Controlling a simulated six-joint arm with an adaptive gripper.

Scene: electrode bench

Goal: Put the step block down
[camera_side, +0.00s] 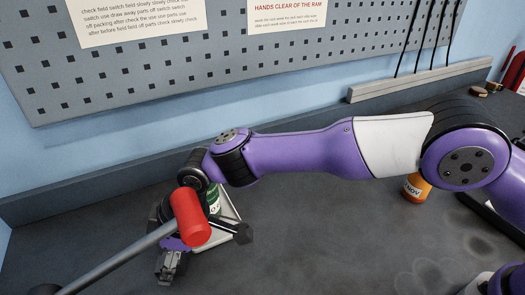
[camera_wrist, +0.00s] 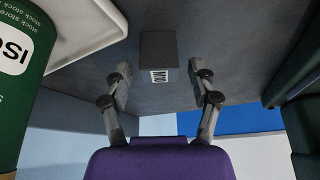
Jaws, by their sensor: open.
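The step block (camera_wrist: 158,52), a dark grey block with a white label reading "MID", rests on the dark bench top in the wrist view. My gripper (camera_wrist: 164,76) is open, with one finger on each side of the block's near end. A gap shows between each finger and the block. In the side view my gripper (camera_side: 170,262) is low over the bench, partly hidden behind a red cylinder on a grey rod. I cannot make out the block clearly there.
A green bottle (camera_wrist: 22,75) and a white tray (camera_wrist: 92,28) are close on the left in the wrist view. The red cylinder (camera_side: 191,217) on its rod stands in front of my gripper. An orange bottle (camera_side: 416,188) stands right. Bench between is mostly clear.

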